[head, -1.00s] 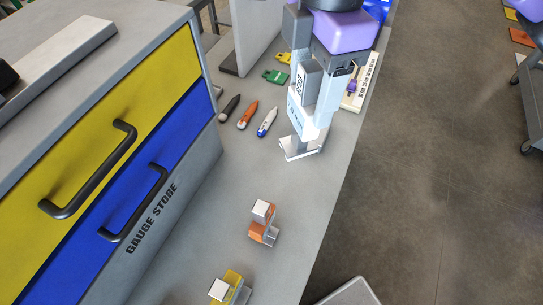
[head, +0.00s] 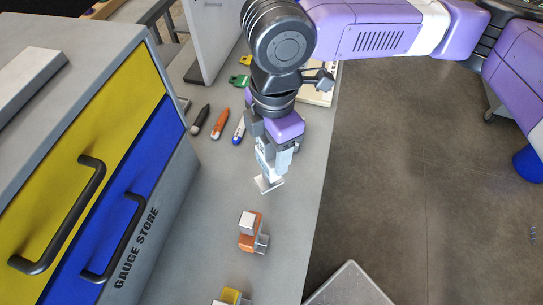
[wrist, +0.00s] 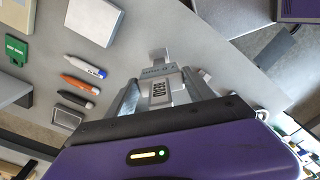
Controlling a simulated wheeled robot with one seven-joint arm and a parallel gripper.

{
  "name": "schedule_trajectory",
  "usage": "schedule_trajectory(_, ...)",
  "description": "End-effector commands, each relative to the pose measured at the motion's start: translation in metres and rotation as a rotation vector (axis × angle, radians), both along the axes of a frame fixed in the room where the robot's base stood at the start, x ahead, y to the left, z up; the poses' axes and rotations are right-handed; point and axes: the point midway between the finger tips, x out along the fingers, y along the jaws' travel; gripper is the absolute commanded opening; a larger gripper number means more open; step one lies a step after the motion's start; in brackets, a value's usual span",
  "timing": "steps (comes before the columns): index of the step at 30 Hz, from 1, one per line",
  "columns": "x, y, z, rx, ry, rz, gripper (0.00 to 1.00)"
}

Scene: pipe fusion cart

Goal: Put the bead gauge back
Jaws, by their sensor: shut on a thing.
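The bead gauge (head: 265,170) is a pale blue-grey block with a flat silvery foot at its lower end. In the wrist view the gauge (wrist: 160,72) shows a label that seems to read BEAD. My gripper (head: 272,150) is shut on the gauge, with a finger on each side. It points down over the grey bench top, beyond the orange gauge (head: 247,238). I cannot tell whether the foot touches the bench. The gauge store (head: 137,248) at the left has a yellow drawer (head: 95,130) and a blue drawer (head: 150,155), both shut.
A yellow gauge (head: 230,296) stands at the near edge of the picture. Black, orange and white-blue pens (head: 220,122) lie left of my gripper, with a green tag (head: 239,81) behind. The bench right of the orange gauge is clear. A grey slab (head: 350,285) is at lower right.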

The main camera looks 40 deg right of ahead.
Motion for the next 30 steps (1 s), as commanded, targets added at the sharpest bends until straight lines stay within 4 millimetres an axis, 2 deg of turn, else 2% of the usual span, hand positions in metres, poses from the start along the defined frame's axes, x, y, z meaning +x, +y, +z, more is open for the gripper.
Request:
schedule_trajectory(10, 0.000, 0.000, -0.037, 0.000, 0.001, 0.000, 0.20)
schedule_trajectory(22, 0.000, 0.000, -0.043, 0.000, 0.000, 0.000, 0.20)
schedule_trajectory(23, 0.000, 0.000, -0.043, 0.000, 0.000, 0.000, 0.63)
schedule_trajectory(26, 0.000, 0.000, -0.043, 0.000, 0.000, 0.000, 0.83)
schedule_trajectory(30, 0.000, 0.000, -0.042, 0.000, 0.000, 0.000, 0.83)
